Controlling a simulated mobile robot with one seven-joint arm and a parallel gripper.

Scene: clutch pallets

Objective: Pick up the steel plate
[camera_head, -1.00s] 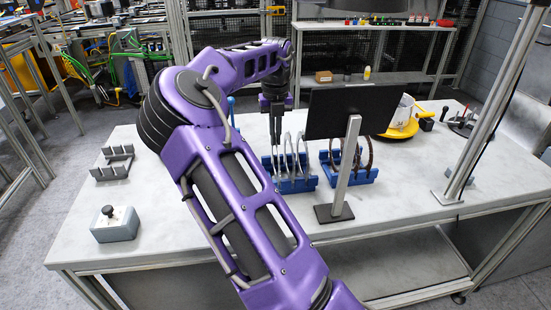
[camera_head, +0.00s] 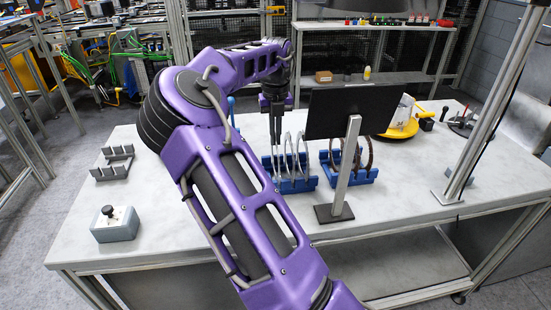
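Several thin steel rings or plates (camera_head: 291,150) stand upright in a blue rack (camera_head: 292,184) near the middle of the table. My gripper (camera_head: 277,150) points straight down at the left end of this rack, beside the leftmost plate. Its fingers look long and narrow and close together. The view is too small to tell whether they are around a plate or apart from it. A second blue rack (camera_head: 366,177) to the right holds darker brownish rings (camera_head: 367,152), partly hidden by a monitor on a stand.
The black monitor (camera_head: 352,111) on its post stands right of the first rack. A grey slotted holder (camera_head: 112,164) and a grey box with a black knob (camera_head: 115,226) are at the left. A yellow round item (camera_head: 400,131) sits behind the monitor.

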